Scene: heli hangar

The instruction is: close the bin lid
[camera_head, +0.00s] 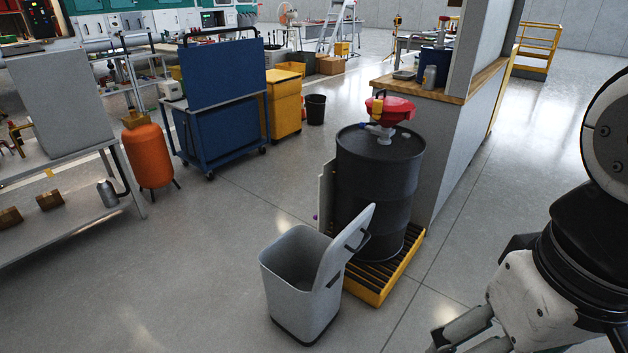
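A grey bin (296,295) stands on the floor at the lower middle of the head view. Its grey lid (343,246) is open, standing up from the bin's right side and leaning slightly outward. A dark handle (357,240) sits on the lid's right face. The bin's dark inside shows and looks empty as far as I can see. My gripper (468,340) is at the bottom right, apart from the bin and to its right. Its fingers are partly cut off by the frame's lower edge, so its opening is unclear.
A blue cart (222,135), an orange tank (148,155) and a shelf table (60,215) stand to the left. Floor left of the bin is clear.

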